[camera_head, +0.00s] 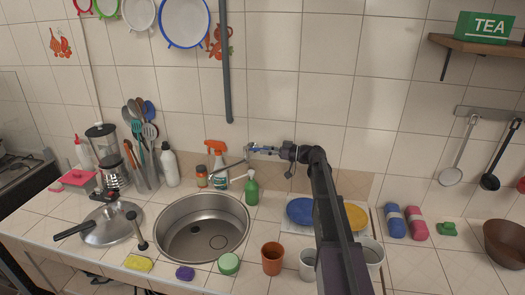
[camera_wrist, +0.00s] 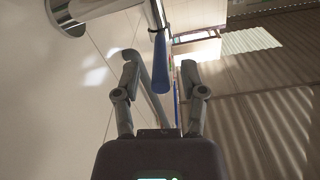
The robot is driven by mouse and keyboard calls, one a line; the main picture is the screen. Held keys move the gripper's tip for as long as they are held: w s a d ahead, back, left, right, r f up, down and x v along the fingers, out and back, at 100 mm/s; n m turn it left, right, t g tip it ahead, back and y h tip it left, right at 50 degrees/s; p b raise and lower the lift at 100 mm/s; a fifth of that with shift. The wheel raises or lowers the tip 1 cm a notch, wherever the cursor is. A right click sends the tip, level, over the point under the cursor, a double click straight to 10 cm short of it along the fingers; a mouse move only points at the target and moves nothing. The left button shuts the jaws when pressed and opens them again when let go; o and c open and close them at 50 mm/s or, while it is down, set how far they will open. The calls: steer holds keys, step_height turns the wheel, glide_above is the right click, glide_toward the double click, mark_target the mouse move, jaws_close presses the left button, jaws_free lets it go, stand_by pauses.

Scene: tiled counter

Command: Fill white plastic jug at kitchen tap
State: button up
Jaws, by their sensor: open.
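The kitchen tap's spout (camera_head: 232,166) reaches from the wall over the round steel sink (camera_head: 163,243). My gripper (camera_head: 262,150) is at the tap by the wall. In the wrist view my gripper (camera_wrist: 160,78) is open, with a blue lever (camera_wrist: 161,62) of the chrome tap (camera_wrist: 110,8) between or just beyond its fingers; I cannot tell whether they touch it. A pale container (camera_head: 374,256), partly hidden behind my arm, stands at the counter's front right; I cannot tell if it is the white plastic jug. No jug shows under the spout.
An orange-topped spray bottle (camera_head: 217,170) and green soap bottle (camera_head: 252,190) stand behind the sink. An orange cup (camera_head: 272,260) and whitish cup (camera_head: 308,265) stand at the front. A pressure cooker (camera_head: 108,228) is left; blue (camera_head: 299,211) and yellow plates lie right.

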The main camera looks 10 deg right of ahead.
steer(key=shift+x, duration=0.8)
jaws_close()
